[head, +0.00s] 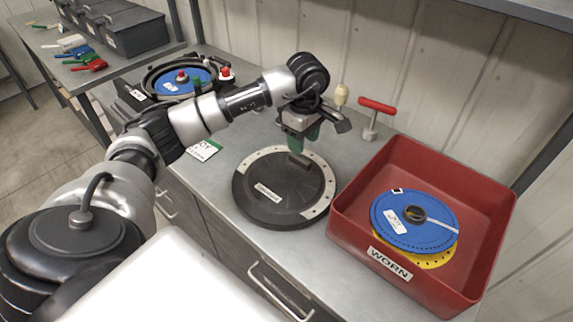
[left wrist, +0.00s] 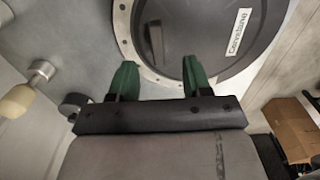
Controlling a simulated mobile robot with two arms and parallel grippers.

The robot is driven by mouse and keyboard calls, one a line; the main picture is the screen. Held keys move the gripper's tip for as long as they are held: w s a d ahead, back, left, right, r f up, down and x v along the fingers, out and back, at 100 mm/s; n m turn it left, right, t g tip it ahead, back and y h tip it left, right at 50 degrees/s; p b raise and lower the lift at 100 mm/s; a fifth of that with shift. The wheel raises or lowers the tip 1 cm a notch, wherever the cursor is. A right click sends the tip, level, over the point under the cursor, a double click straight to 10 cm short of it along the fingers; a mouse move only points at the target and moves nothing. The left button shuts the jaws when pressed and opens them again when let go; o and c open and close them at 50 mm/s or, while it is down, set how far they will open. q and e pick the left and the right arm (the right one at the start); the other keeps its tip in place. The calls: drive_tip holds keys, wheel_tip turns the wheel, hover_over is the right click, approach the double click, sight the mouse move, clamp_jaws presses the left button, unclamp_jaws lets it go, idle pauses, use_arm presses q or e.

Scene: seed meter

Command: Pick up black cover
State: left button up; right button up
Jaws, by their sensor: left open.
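The black cover (head: 262,207) is a round dark disc with a white label, lying flat on the grey workbench. A pale ring with small holes shows along part of its edge. In the left wrist view the cover (left wrist: 185,35) fills the upper right, with its pale rim near the fingers. My left gripper (head: 304,146) has green fingers pointing down over the cover's far edge. In the left wrist view my left gripper (left wrist: 159,68) is open, its fingers apart with nothing held between them. Whether the fingertips touch the cover is unclear. My right gripper is not in view.
A red bin (head: 345,222) labelled WORN stands right of the cover, holding blue (head: 440,234) and yellow (head: 438,260) discs. A red-handled tool (head: 371,125) and a wooden-knobbed tool (head: 341,96) stand behind. The seed meter (head: 152,80) with a blue disc sits at the back left.

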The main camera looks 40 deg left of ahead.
sight(302, 159)
use_arm(q)
drive_tip(key=shift+s+f, duration=0.1)
drive_tip(key=shift+f, duration=0.6)
drive_tip(key=f, duration=0.1)
drive_tip(key=f+p, duration=0.1)
drive_tip(key=f, duration=0.1)
drive_tip(key=f+p, duration=0.1)
drive_tip(key=shift+w+a+f, duration=0.2)
drive_tip(key=shift+w+f, duration=0.05)
drive_tip(key=shift+w, duration=0.1)
drive_tip(key=shift+f, duration=0.45)
clamp_jaws()
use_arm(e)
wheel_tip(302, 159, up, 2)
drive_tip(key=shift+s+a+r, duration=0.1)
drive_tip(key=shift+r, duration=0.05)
